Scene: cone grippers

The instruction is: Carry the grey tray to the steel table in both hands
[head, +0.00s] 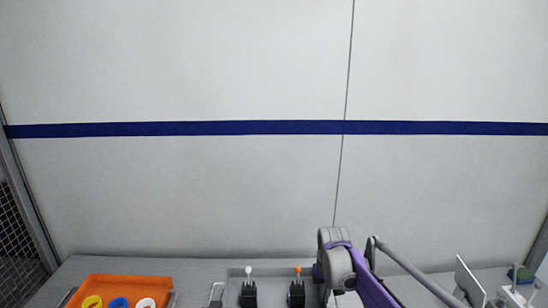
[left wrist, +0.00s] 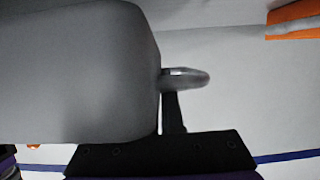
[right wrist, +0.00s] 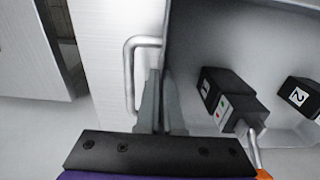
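The grey tray (head: 230,272) stands on the counter in the middle foreground of the head view, holding black boxes. Its left handle (head: 215,293) shows there. In the left wrist view, its grey side (left wrist: 70,75) fills the left and hides part of my left gripper; one dark finger of that gripper (left wrist: 173,112) is beside the handle (left wrist: 185,78). In the right wrist view, my right gripper's two fingers (right wrist: 162,105) are close together between the handle bar (right wrist: 129,80) and the tray's interior (right wrist: 195,45). No bar shows between them. The steel table is not identifiable.
An orange tray (head: 125,285) with coloured rings stands just left of the grey tray, close to its handle. A white stand (head: 510,296) is at the right. A pale wall (head: 180,190) with a blue stripe rises behind the counter (head: 420,288).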

